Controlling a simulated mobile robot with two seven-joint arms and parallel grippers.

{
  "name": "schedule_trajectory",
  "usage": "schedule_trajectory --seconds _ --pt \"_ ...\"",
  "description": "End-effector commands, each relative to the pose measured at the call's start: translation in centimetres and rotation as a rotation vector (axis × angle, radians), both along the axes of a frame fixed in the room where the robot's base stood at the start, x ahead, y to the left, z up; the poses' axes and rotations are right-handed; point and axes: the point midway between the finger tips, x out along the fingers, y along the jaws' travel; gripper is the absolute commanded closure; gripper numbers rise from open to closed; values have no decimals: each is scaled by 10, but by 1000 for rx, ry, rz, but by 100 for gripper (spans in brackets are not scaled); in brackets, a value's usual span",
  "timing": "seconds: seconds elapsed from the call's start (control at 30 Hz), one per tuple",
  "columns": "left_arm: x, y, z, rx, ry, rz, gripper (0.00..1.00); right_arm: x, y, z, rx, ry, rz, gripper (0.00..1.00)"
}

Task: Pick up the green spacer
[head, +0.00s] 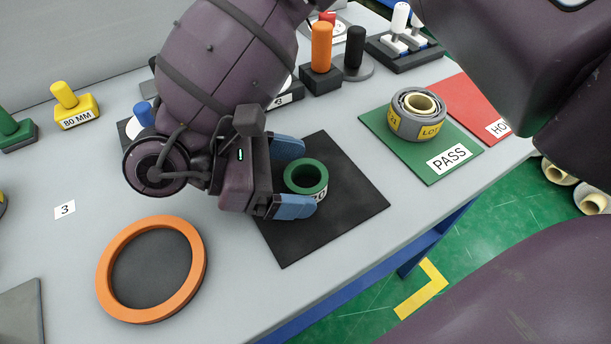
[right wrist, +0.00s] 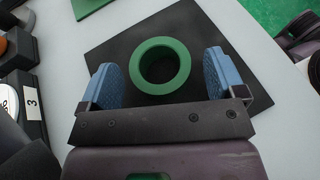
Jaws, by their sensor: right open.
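The green spacer (head: 305,191) is a short, hollow ring with a white label on its side. It stands upright on a black square mat (head: 356,198). My right gripper (head: 302,177) is open, with one blue-padded finger on each side of the spacer. The right wrist view shows the green spacer (right wrist: 136,66) between the spread fingers of my right gripper (right wrist: 160,78), with gaps visible on both sides. It lies toward the fingertips. My left gripper is not in view.
An orange ring (head: 197,270) lies at the near left. Orange (head: 321,48) and black handled pieces stand behind my arm. The table's edge runs along the right.

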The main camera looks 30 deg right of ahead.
Motion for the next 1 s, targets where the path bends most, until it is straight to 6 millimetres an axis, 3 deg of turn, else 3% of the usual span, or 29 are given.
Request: schedule_trajectory --seconds 0.07,0.4,0.77,1.0 --pt "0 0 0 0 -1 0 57 0 0 0 0 0 0 11" --pt "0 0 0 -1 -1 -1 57 0 0 0 0 0 0 63" --pt "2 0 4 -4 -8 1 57 0 0 9 0 -4 1 64" --pt "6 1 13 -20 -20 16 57 0 1 56 0 -17 1 64"
